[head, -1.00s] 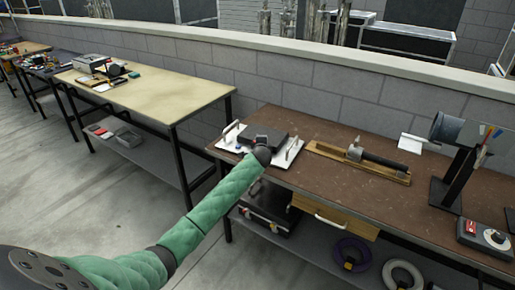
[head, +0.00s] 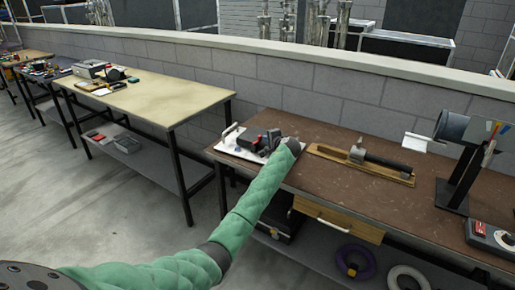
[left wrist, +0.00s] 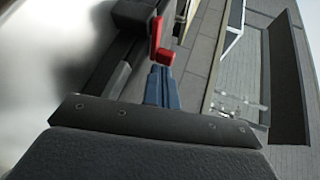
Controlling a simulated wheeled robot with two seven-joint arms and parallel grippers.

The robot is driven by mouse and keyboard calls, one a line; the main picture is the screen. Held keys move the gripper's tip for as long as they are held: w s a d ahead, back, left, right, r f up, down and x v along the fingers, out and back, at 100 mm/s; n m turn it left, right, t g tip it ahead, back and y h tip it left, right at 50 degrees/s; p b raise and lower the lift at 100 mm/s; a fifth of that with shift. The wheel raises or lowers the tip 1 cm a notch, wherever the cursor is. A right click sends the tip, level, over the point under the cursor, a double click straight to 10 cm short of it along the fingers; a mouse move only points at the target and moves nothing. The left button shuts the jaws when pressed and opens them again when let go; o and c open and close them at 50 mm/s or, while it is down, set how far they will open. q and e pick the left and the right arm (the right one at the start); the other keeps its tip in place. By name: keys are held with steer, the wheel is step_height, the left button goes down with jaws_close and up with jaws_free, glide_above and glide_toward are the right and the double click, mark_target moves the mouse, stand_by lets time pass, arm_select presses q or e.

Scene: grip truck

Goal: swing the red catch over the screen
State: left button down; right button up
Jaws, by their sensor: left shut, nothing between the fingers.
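The red catch (left wrist: 157,40) shows in the left wrist view as a small upright tab with a bent foot, beside a dark block (left wrist: 133,14). My left gripper (left wrist: 160,72) has its blue fingers together, just short of the catch's lower end; I cannot tell whether they touch. In the head view the left gripper (head: 268,143) is over a white board (head: 228,149) on the brown bench. A small red spot there, probably the catch (head: 253,141), shows at its left. My gripper and wrist hide much of the board. The screen cannot be made out clearly. My right gripper is not in view.
On the brown bench (head: 330,203), a wooden base with a black-handled tool (head: 385,163) lies right of the board. A stand with a grey cylinder (head: 453,127) is farther right. A low wall (head: 330,88) runs behind. The bench between these things is clear.

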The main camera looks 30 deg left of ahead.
arm_select(q)
steer(key=shift+s+a, duration=0.1)
steer(key=shift+a, duration=0.05)
steer(key=shift+s+a+p, duration=0.4)
steer(key=shift+a+p, duration=0.05)
steer(key=shift+p, duration=0.1)
stand_by(0.5)
